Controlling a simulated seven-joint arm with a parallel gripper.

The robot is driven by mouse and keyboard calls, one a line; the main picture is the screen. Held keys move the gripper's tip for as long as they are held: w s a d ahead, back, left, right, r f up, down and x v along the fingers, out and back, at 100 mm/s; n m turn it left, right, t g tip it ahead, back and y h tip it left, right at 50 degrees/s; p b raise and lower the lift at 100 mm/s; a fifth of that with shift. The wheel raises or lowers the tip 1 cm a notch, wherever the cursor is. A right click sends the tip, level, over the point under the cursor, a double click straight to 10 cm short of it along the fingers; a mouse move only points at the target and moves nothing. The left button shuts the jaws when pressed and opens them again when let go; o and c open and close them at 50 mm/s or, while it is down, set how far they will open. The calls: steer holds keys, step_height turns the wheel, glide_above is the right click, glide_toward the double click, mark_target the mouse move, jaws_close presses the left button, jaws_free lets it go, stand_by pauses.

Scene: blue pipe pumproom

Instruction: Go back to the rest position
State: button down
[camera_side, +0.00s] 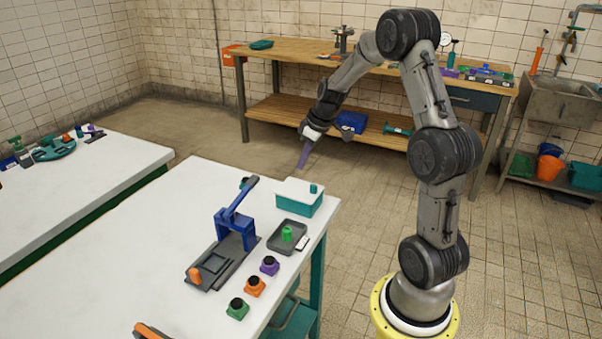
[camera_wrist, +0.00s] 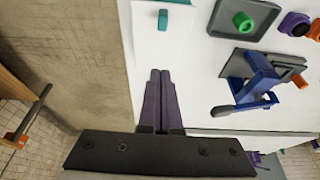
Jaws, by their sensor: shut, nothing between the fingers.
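My gripper (camera_side: 304,157) has long purple fingers and hangs pointing down in the side view, beyond the far edge of the white table (camera_side: 150,260). In the wrist view my gripper (camera_wrist: 160,75) shows its two fingers lying together, with nothing between them. It is apart from everything on the table. My arm is raised and bent, with its base at the table's right.
On the table stand a blue press (camera_side: 236,222), a teal-and-white box (camera_side: 300,196), a grey tray (camera_side: 288,236) with a green piece (camera_side: 287,233), and purple, orange and green small blocks (camera_side: 254,286). A wooden bench (camera_side: 290,50) stands behind; floor lies between.

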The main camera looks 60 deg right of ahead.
steer(key=s+a+r+n+t, duration=0.2)
steer(key=a+r+n, duration=0.2)
steer(key=a+r, duration=1.3)
steer(key=s+a, duration=0.9)
steer(key=s, duration=0.1)
steer(key=s+f+m, duration=0.3)
steer(key=s+f, duration=0.1)
steer(key=s, duration=0.5)
steer(key=shift+a+f+m, duration=0.15)
steer(key=shift+f+m, duration=0.15)
steer(key=shift+m, duration=0.1)
